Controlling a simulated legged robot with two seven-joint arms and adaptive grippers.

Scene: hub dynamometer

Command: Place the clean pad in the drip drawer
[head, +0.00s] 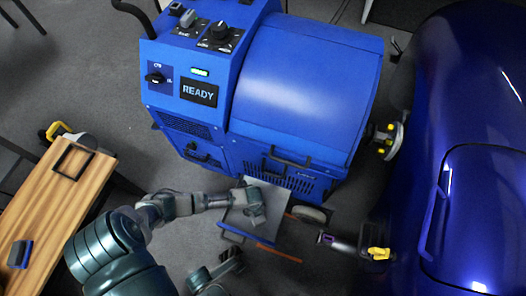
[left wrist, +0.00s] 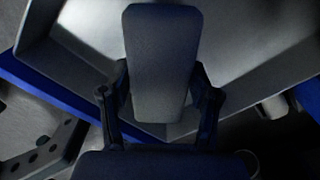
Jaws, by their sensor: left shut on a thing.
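The drip drawer (head: 276,205) is a light grey tray pulled out at the foot of the blue machine. Its pale walls and blue edge (left wrist: 60,92) show in the left wrist view. My left gripper (head: 254,203) is over the drawer. In the left wrist view my left gripper (left wrist: 160,105) is shut on a grey, rounded, oblong pad (left wrist: 160,50). The pad is over the tray; I cannot tell if it touches the floor of it. What seems to be my right gripper (head: 230,262) is low in the head view, its jaws unclear.
The blue machine (head: 300,90) stands behind the drawer. A glossy blue car body (head: 470,130) fills the right. A wooden bench (head: 60,205) at left bears a black frame (head: 72,161) and a dark blue item (head: 20,254). A yellow-handled tool (head: 378,254) is by the car.

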